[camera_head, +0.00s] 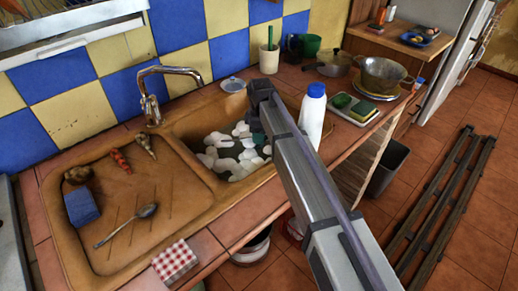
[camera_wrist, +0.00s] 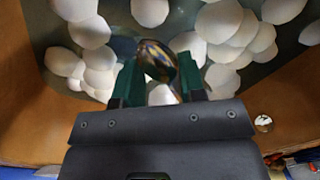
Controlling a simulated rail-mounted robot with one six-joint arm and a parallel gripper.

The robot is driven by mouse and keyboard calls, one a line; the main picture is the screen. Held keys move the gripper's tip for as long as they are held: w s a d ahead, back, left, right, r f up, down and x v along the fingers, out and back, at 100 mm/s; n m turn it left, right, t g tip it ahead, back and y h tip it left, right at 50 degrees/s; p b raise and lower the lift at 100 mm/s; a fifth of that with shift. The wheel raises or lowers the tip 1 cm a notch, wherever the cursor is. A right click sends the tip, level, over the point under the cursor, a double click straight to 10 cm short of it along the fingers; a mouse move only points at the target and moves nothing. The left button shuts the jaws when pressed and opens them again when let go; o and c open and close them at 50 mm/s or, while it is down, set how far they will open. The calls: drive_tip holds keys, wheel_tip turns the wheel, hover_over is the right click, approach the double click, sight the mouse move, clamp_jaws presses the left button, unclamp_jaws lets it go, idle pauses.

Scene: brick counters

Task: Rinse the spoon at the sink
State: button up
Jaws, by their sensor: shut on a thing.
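A metal spoon (camera_head: 148,211) lies on the brown drainboard beside the sink basin in the head view. In the wrist view my gripper (camera_wrist: 158,85) is shut on a shiny, rounded, spoon-like metal piece (camera_wrist: 156,58) between its green fingers. The rest of this piece is hidden. My gripper points down into the sink basin (camera_head: 187,117), over white foam blobs (camera_head: 238,150) and grey-green water. In the head view my arm covers the right part of the basin and the held piece cannot be made out. The chrome faucet (camera_head: 150,100) stands at the basin's back left.
A white bottle with a blue cap (camera_head: 312,115) stands close to my arm on the right. A blue sponge (camera_head: 82,207) and a checkered cloth (camera_head: 175,262) lie at left.

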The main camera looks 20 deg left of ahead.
wheel_tip(320, 180, up, 11)
drive_tip(key=p, duration=1)
drive_tip(key=shift+r+p, duration=0.2)
drive_tip(key=shift+p, duration=0.15)
idle(1.4)
wheel_tip(320, 180, up, 4)
drive_tip(key=p, duration=0.3)
drive_tip(key=shift+f+p, duration=0.1)
drive_tip(key=shift+p, duration=0.3)
